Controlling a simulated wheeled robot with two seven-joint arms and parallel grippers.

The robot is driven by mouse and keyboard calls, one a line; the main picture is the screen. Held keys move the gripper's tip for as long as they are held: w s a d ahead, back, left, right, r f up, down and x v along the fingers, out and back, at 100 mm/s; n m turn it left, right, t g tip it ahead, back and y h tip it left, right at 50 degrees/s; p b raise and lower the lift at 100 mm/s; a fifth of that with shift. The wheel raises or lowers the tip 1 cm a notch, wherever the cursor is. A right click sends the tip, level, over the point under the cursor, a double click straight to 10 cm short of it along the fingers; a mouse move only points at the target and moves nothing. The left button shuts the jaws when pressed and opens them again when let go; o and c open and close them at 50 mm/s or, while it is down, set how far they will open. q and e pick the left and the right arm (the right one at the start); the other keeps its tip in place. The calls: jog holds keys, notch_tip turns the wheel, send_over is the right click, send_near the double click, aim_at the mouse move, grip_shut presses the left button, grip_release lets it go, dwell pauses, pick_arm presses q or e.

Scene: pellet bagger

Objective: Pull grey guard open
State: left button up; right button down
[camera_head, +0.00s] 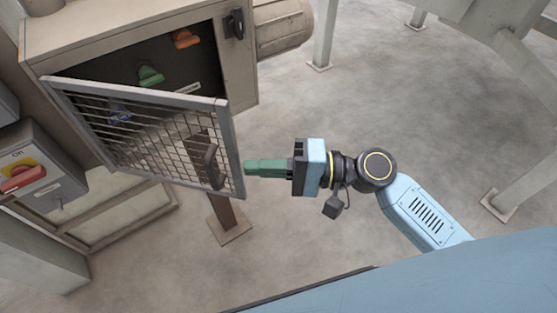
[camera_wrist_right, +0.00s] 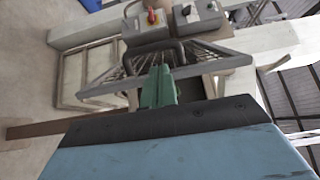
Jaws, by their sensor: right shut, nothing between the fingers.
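The grey guard (camera_head: 233,150) is a framed wire-mesh door on the cabinet at the left of the head view. It stands swung out from the cabinet front, at an angle. Its dark handle (camera_head: 212,166) is on the mesh near the free edge. My right gripper (camera_head: 248,168) is shut and empty, its green fingers pointing left at the guard's free edge. The fingertips look very close to the frame; I cannot tell whether they touch. In the right wrist view the green fingers (camera_wrist_right: 160,72) lie in front of the guard (camera_wrist_right: 104,88). My left gripper is not in view.
A switch box (camera_head: 52,188) with a red switch is at the left. A brown post (camera_head: 226,215) stands below the guard. Floor at right is open.

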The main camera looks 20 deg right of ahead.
aim_at(235, 168)
jog(key=shift+p+x, duration=0.45)
jog(key=shift+x, duration=1.8)
